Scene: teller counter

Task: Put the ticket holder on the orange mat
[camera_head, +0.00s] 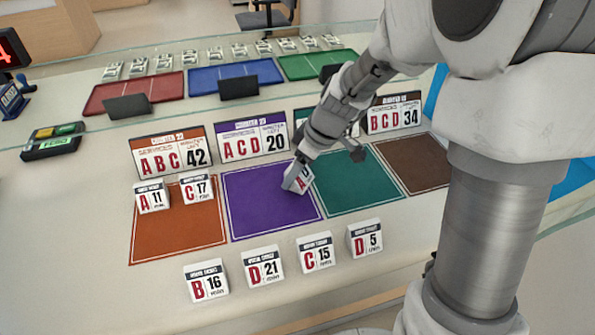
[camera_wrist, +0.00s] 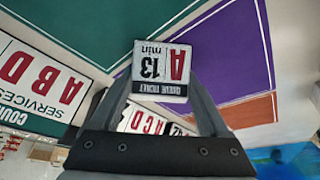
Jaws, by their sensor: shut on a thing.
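The ticket holder (camera_head: 297,178), a small white block marked with a red A, is held tilted by my gripper (camera_head: 306,162) over the right part of the purple mat; its height is hard to judge. The wrist view shows this ticket holder (camera_wrist: 163,68) between the fingers, reading A, 13 min. The orange mat (camera_head: 178,232) lies at the left in the head view, beyond the purple mat. Two other ticket holders, A 11 (camera_head: 152,197) and C 17 (camera_head: 197,187), stand at its back edge. Orange also shows in the wrist view (camera_wrist: 252,111).
The purple mat (camera_head: 262,213), green mat (camera_head: 352,190) and brown mat (camera_head: 413,165) lie in a row. Service signs stand behind, including ABC 42 (camera_head: 170,152). Several ticket holders, including B 16 (camera_head: 206,281), stand in front. The orange mat's front is clear.

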